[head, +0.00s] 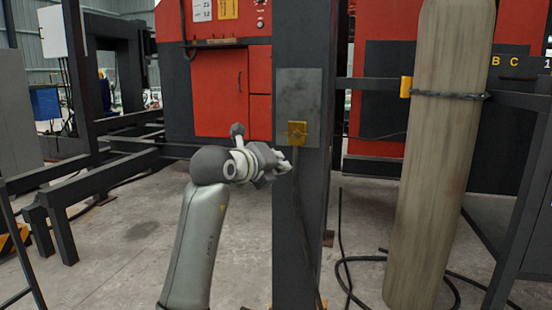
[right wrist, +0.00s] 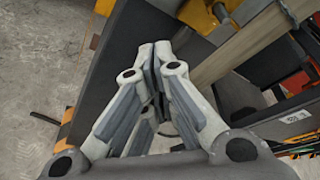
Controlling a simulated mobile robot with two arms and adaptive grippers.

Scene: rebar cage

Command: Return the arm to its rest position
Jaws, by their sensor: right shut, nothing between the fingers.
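My right gripper (head: 280,167) is at the middle of the head view, on the end of my grey arm that rises from below. It points right, in front of the dark upright post (head: 302,220). It appears just below and left of a small yellow block (head: 297,133) on a grey plate (head: 297,95) fixed to that post. In the right wrist view the gripper's fingers (right wrist: 155,58) are together with nothing between them. Whether the fingertips touch the post cannot be told. My left gripper is not in view.
A tall tan cylinder (head: 440,160) stands to the right, with a dark band around it. Black cable (head: 350,285) lies on the floor near it. Dark steel frames (head: 105,160) stand at the left. A red machine (head: 225,90) fills the back. Concrete floor (head: 125,245) is open at the lower left.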

